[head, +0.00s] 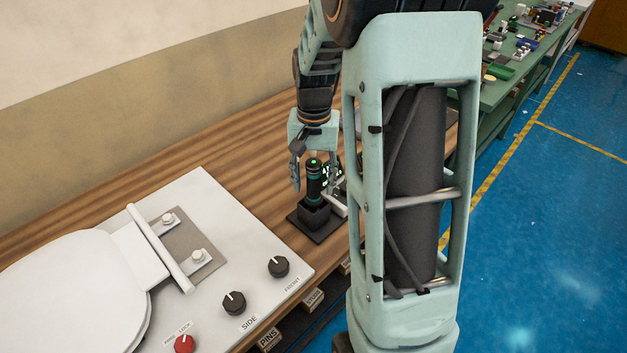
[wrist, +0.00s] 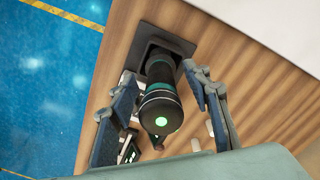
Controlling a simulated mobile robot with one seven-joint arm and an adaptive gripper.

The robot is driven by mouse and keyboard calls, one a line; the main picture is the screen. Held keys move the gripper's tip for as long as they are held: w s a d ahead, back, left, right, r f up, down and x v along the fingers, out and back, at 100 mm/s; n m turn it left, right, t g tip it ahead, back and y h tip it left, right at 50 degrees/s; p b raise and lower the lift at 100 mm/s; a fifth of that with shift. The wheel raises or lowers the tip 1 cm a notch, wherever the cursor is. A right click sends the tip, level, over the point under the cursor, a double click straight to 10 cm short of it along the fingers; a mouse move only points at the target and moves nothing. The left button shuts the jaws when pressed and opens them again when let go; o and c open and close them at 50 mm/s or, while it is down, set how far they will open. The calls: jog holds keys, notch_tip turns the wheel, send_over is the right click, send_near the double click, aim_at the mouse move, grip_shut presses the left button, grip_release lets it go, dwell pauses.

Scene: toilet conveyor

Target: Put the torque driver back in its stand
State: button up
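The torque driver (head: 314,182) is dark with teal bands and a lit green spot on its top end. It stands upright with its lower end in the cup of its black square stand (head: 322,233). In the wrist view I look down on the driver (wrist: 158,104), with the stand (wrist: 178,44) beyond it. My gripper (head: 314,172) is above the stand, pointing down. Its fingers are open on both sides of the driver, with a gap visible at each side in the wrist view (wrist: 162,74). The driver's tip is hidden inside the stand.
A white panel (head: 215,205) with a toilet seat (head: 70,290) and several knobs lies left of the stand on the wooden bench (head: 180,150). Small dark and white items stand close behind the driver, partly hidden by my arm. A green bench (head: 515,75) is far right.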

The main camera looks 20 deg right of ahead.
notch_tip(320, 180, up, 12)
dwell(0.6)
jog(key=shift+w, duration=0.1)
